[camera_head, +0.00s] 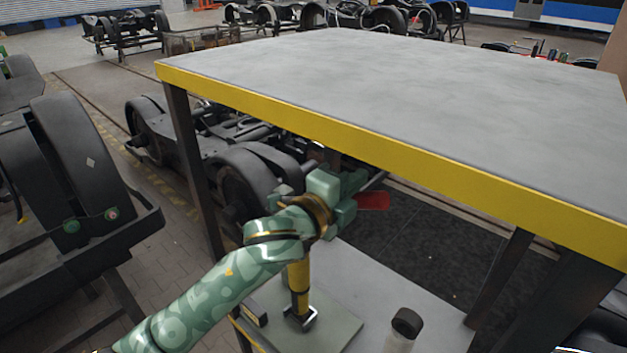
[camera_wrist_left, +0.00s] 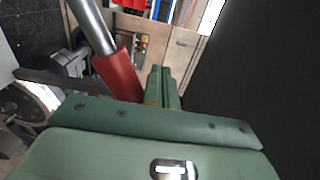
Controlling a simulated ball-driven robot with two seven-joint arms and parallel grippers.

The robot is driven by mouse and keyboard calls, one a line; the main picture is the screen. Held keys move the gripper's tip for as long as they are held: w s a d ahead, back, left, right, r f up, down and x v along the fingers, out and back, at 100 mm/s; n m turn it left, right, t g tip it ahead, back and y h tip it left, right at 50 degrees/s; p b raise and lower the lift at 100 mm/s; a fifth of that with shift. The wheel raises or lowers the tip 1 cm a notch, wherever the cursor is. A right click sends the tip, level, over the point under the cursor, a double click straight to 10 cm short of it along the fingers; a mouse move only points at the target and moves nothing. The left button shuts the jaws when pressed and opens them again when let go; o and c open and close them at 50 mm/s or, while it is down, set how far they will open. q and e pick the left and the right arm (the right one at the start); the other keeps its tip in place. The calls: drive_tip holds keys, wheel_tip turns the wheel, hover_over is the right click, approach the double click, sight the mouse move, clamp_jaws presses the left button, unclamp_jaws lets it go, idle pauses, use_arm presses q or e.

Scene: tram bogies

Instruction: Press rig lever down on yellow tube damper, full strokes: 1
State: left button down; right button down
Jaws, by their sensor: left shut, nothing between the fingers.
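The yellow tube damper (camera_head: 299,284) stands upright on a grey-green base plate (camera_head: 345,325) below the yellow-edged table. My left arm hides its upper part. The rig lever's red grip (camera_head: 373,201) shows just right of my left gripper (camera_head: 350,190). In the left wrist view the red grip (camera_wrist_left: 118,75) sits on a bare metal rod (camera_wrist_left: 93,25), close to the left of my fingers (camera_wrist_left: 162,82). The fingers are shut with nothing between them. I cannot tell whether they touch the grip. My right gripper is out of view.
The grey tabletop (camera_head: 420,90) with its yellow edge overhangs the gripper closely. A table leg (camera_head: 190,160) stands left of the arm. A black-capped bottle (camera_head: 405,325) stands on the lower shelf. A dark bogie (camera_head: 85,165) stands at the left.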

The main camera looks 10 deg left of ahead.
sight(364, 203)
use_arm(q)
drive_tip(key=shift+s+d+f, duration=0.1)
drive_tip(key=shift+d+f, duration=0.05)
drive_tip(key=shift+f, duration=0.1)
drive_tip(key=shift+s+d+f+b, duration=0.2)
drive_tip(key=shift+d+f+b, duration=0.05)
drive_tip(key=shift+f, duration=0.3)
drive_tip(key=shift+s+d+f+b, duration=0.15)
drive_tip(key=shift+d+f+b, duration=0.1)
drive_tip(key=shift+f, duration=0.25)
drive_tip(key=shift+s+d+f+b, duration=0.2)
drive_tip(key=shift+d+f, duration=0.05)
drive_tip(key=shift+f, duration=0.3)
